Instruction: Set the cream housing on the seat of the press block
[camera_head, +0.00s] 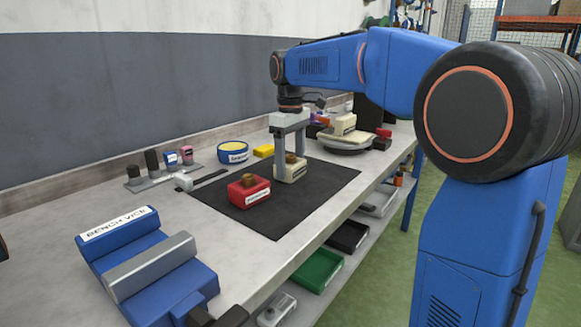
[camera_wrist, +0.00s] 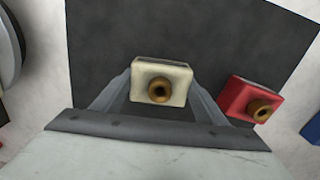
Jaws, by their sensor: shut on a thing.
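The cream housing (camera_head: 292,173) has a brass-coloured boss and a label. My gripper (camera_head: 290,158) points down over the black mat and is shut on the housing, with one finger on each side. In the wrist view the housing (camera_wrist: 180,90) sits between the fingers of my gripper (camera_wrist: 158,95), boss facing the camera. It is at or just above the mat; I cannot tell if it touches. A cream stepped block (camera_head: 341,132) with a label stands on a round grey turntable (camera_head: 348,150) behind to the right; I cannot tell whether it is the press block.
A red housing (camera_head: 236,193) with a brass boss stands on the black mat (camera_head: 322,190), left of the cream one; it also shows in the wrist view (camera_wrist: 236,92). A blue bench vice (camera_head: 190,281) is at the near left. A blue-and-yellow tub (camera_head: 233,154) stands behind.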

